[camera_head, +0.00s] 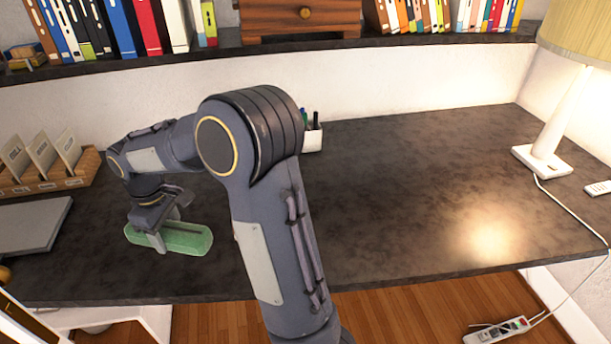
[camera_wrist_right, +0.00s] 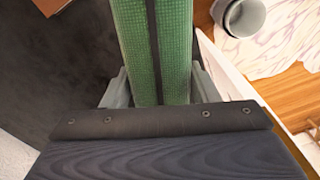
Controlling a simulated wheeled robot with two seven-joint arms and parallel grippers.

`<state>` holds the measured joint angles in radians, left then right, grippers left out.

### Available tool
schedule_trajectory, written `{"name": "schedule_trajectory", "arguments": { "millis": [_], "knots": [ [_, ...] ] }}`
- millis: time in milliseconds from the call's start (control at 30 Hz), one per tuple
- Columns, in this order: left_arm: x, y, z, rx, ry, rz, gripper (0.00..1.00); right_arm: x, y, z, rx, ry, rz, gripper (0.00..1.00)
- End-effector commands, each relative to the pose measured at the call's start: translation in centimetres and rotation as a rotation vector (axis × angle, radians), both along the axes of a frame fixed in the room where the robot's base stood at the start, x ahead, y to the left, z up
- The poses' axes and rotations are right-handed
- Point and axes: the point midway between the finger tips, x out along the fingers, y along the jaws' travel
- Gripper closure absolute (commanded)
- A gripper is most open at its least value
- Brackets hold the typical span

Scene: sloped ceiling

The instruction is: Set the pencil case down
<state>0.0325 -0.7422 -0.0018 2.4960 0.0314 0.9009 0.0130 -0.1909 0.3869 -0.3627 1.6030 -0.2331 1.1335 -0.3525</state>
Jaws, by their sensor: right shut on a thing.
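The green pencil case (camera_head: 190,237) with a dark zip strip is at the left part of the dark desk (camera_head: 420,190), near its front edge. My right gripper (camera_head: 160,240) is over it with its fingers on either side of the case. In the right wrist view the pencil case (camera_wrist_right: 183,50) runs up between the two fingers (camera_wrist_right: 158,90), which are shut on it. I cannot tell whether the case touches the desk or is held just above it. My left gripper is not in view.
A grey laptop-like slab (camera_head: 30,225) and a wooden card holder (camera_head: 50,180) lie left of the case. A white pen cup (camera_head: 312,138) stands at the back. A lamp (camera_head: 545,160) stands at the right.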

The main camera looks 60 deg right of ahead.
Motion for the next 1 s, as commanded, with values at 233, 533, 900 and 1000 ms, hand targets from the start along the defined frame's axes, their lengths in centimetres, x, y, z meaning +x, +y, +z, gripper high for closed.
{"name": "schedule_trajectory", "arguments": {
  "millis": [233,533,900,1000],
  "knots": [
    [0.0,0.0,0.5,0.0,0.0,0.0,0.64,-0.1,-0.4,0.7,-0.001,0.001,0.011,0.72],
    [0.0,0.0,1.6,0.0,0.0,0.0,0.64,3.6,-2.9,-1.2,-0.005,0.005,0.007,0.72],
    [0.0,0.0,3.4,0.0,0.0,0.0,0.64,9.8,-6.9,-6.8,-0.002,0.004,0.01,0.72],
    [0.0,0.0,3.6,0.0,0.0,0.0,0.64,10.7,-7.5,-7.9,-0.002,0.002,0.009,0.72]
  ]
}}
